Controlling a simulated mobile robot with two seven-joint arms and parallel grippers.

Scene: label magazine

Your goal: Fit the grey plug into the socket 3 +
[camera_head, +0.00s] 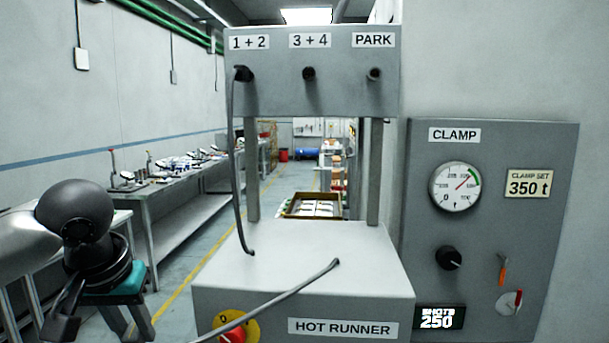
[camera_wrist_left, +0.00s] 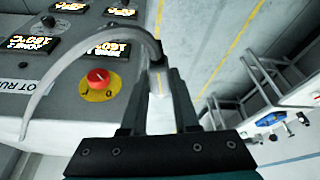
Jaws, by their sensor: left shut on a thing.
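The 3 + 4 socket (camera_head: 309,74) is the dark middle round port on the upper grey panel in the head view; no cable hangs from it. My left gripper (camera_head: 64,318) is low at the left of the head view, well away from the panel, fingers pointing down. In the left wrist view, my left gripper (camera_wrist_left: 157,68) is shut on the plug at the end of a grey cable (camera_wrist_left: 70,65). The plug (camera_wrist_left: 157,52) is mostly hidden by the fingers. The cable arcs back to the hot runner box (camera_head: 300,285). My right gripper is in neither view.
A dark plug with a cable sits in the 1 + 2 socket (camera_head: 243,74); its cable hangs in front of the left post. The PARK socket (camera_head: 374,74) has no cable. The clamp panel (camera_head: 490,230) stands at right. A workbench (camera_head: 190,180) runs along the left wall.

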